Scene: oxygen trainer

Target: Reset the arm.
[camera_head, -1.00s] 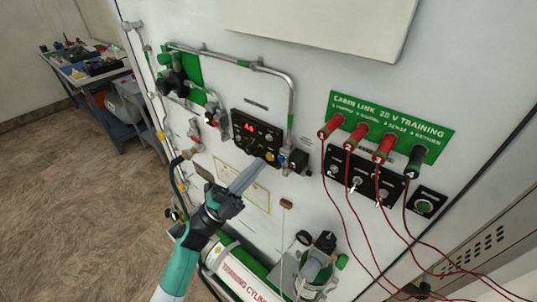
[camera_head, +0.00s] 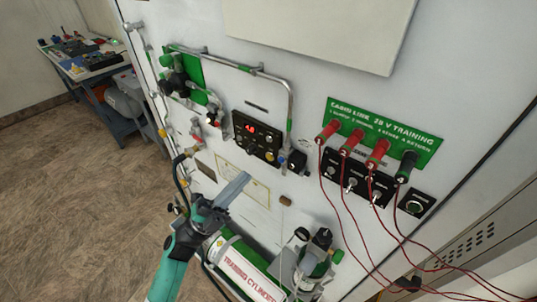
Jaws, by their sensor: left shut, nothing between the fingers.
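My left gripper (camera_head: 243,178) is shut and empty. Its fingertips sit in front of the white panel, below and apart from the black control box (camera_head: 257,138) with a lit red display. My left arm (camera_head: 180,255) comes up from the bottom of the view. My right gripper is not in view.
The white trainer panel carries pipes, valves and a green board (camera_head: 385,133) with red and black plugs (camera_head: 377,152). Red cables hang from them at the right. A training cylinder (camera_head: 243,268) lies below. A workbench (camera_head: 85,65) stands far left; open floor lies left.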

